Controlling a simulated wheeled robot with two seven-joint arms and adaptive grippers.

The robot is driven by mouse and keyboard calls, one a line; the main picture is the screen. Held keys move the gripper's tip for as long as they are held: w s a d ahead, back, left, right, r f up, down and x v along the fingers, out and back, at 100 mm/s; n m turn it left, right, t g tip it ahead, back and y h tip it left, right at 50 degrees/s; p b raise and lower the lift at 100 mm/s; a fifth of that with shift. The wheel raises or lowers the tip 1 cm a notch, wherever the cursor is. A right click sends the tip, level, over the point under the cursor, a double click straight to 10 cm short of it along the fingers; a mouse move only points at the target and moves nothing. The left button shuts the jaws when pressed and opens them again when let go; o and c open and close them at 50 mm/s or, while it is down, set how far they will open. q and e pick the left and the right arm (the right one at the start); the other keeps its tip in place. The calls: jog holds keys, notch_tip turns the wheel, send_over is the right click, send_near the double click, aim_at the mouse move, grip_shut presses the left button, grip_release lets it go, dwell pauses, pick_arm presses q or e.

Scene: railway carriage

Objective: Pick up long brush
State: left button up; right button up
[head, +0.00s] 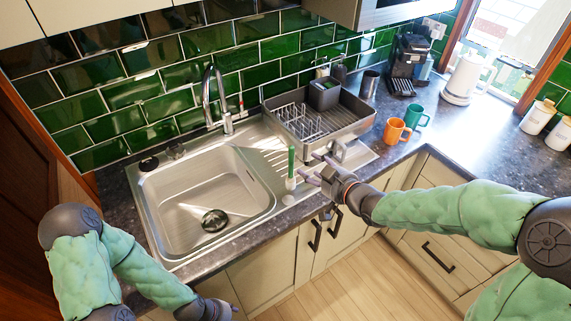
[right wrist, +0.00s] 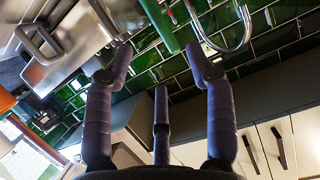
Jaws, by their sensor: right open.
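The long brush (head: 291,165) stands upright, green handle up and pale head down, on the counter by the sink's right front edge. Its green handle also shows in the right wrist view (right wrist: 159,25), between and beyond my fingertips. My right gripper (head: 312,169) is just right of the brush, pointing at it. It is open, with nothing between its fingers. My left gripper (head: 224,309) is low at the picture's bottom edge, in front of the cupboards. Its fingers are partly cut off.
The steel sink (head: 165,225) lies left of the brush, with a tall tap (head: 208,95) behind. A dish rack (head: 345,125) stands behind my right gripper. An orange mug (head: 395,132) and a teal mug (head: 417,117) stand right of it. Cupboard handles (head: 315,235) stick out below.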

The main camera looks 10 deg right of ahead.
aim_at(294, 153)
jog(key=x, duration=0.3)
jog(key=r+b+x, duration=0.1)
jog(key=x, duration=0.3)
jog(key=b+x, duration=0.1)
jog(key=x, duration=0.2)
jog(key=shift+w+a+r, duration=0.15)
jog(key=shift+w+r, duration=0.1)
jog(key=shift+w, duration=0.15)
grip_shut()
